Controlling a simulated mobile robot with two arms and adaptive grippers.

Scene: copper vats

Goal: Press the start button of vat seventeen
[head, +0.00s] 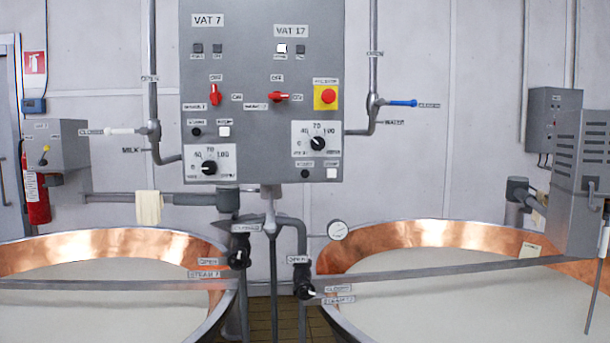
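The grey control panel (245,110) hangs at upper centre in the head view. Its right half carries the VAT 17 label (291,31). Below that label, one small lamp (282,48) is white and the one beside it is dark. A red rotary switch (279,97) lies sideways, pointing towards the right label. Under the vat 17 dial (317,142) are a round black button (305,174) and a square white button (332,174). Their small labels are hard to read; the similar pair on the vat 7 side seems marked START and STOP. Neither gripper is in view.
A red emergency button on a yellow plate (326,95) sits above the dial. Two copper vats (420,234) (100,245) of white liquid stand below, left and right. Black-handled steam valves (304,291) and pipes stand between them. A blue-handled valve (402,103) is right of the panel.

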